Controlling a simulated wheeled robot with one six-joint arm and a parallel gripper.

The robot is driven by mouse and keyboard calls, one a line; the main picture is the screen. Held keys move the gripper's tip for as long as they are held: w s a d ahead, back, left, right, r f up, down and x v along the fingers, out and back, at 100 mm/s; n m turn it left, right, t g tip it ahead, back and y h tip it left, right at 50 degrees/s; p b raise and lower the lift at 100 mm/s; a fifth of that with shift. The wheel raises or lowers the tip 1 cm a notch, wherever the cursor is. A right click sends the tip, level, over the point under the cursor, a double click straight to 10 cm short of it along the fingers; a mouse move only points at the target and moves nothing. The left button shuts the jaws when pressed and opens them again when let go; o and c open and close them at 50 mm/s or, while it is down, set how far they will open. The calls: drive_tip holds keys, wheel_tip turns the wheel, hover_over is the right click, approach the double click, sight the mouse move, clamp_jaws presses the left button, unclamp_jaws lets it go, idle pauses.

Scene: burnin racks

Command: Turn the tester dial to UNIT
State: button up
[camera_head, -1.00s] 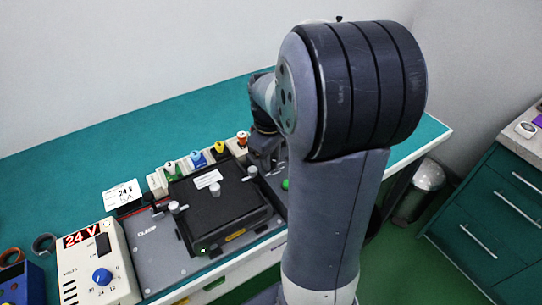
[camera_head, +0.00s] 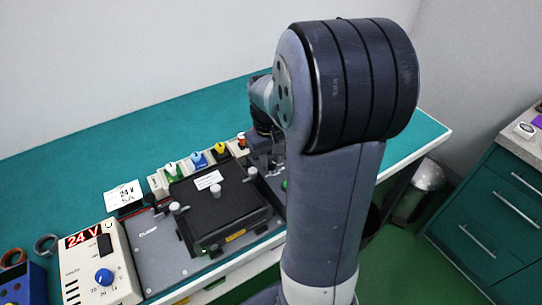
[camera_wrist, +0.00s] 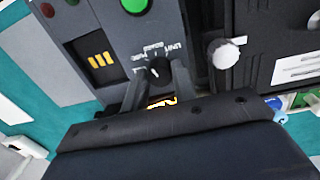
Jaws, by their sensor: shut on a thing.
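The tester dial (camera_wrist: 157,72) is a small dark knob on a grey panel in the wrist view. The labels UNIT and BOARD (camera_wrist: 163,47) are printed just above it; a third label to its left is hard to read. My gripper (camera_wrist: 157,82) has one finger on each side of the dial and is shut on it. Which label the dial's mark points to is too small to tell for sure. In the head view my arm mostly hides the dial and the fingers.
A green button (camera_wrist: 135,5), a red light (camera_wrist: 47,10) and a yellow-barred display (camera_wrist: 100,60) are near the dial. A black clamped case (camera_head: 225,205) with a pale knob (camera_wrist: 223,53) stands beside it. A 24 V supply (camera_head: 100,265) stands at the left.

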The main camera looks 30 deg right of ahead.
sight(269, 160)
drive_tip(key=m, duration=0.5)
drive_tip(key=shift+m+p, duration=0.35)
drive_tip(key=shift+m, duration=0.05)
drive_tip(key=m, duration=0.5)
drive_tip(key=shift+w+m, duration=0.1)
drive_tip(key=shift+m, duration=0.3)
drive_tip(key=o, duration=1)
drive_tip(key=shift+g, duration=0.3)
drive_tip(key=shift+r, duration=0.15)
wheel_tip(269, 160, up, 11)
drive_tip(key=shift+w+a+f, duration=0.15)
drive_tip(key=shift+w+f, duration=0.05)
drive_tip(key=shift+f, duration=0.1)
